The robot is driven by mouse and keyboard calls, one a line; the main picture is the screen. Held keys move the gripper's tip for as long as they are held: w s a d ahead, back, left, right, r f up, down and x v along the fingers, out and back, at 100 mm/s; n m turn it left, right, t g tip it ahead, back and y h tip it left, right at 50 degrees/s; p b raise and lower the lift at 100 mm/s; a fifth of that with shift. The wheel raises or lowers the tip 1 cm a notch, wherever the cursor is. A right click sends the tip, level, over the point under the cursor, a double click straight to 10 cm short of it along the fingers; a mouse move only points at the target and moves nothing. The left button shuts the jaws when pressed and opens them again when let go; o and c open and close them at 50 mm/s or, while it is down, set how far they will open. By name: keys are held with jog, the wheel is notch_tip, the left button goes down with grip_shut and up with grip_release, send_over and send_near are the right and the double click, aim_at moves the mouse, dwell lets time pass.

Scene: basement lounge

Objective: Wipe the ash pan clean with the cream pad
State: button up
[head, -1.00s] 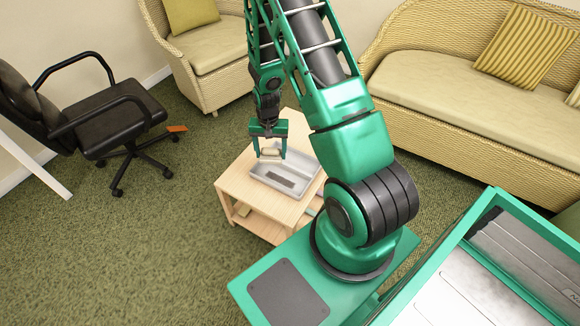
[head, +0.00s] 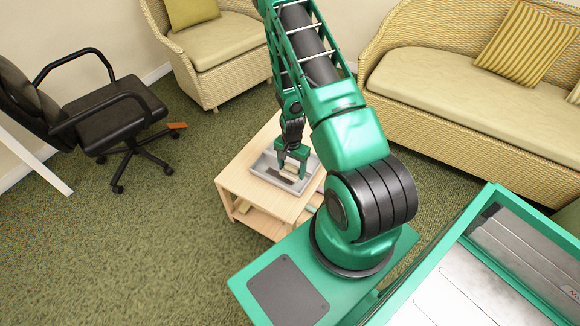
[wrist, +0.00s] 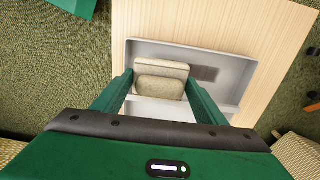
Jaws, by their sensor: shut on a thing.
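The ash pan (head: 262,170) is a shallow grey metal tray on a small light wood table (head: 236,184). In the wrist view the pan (wrist: 236,72) has a dark smudge (wrist: 205,73) on its floor, to the right of the pad. My gripper (head: 291,170) is down at the pan, its fingers pointing into it. In the wrist view my gripper (wrist: 160,82) is shut on the cream pad (wrist: 160,86), one finger on each side. I cannot tell whether the pad touches the pan floor. In the head view the fingers mostly hide the pad.
A black office chair (head: 122,115) stands to the left, with a small orange thing (head: 177,125) on the carpet beside it. A wicker armchair (head: 210,55) and a wicker sofa (head: 470,95) stand behind. Items lie on the table's lower shelf (head: 262,222). Open carpet lies at left.

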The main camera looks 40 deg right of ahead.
aim_at(270, 171)
jog(key=shift+f, duration=2.3)
jog(key=shift+f, duration=0.55)
jog(key=shift+w, duration=0.1)
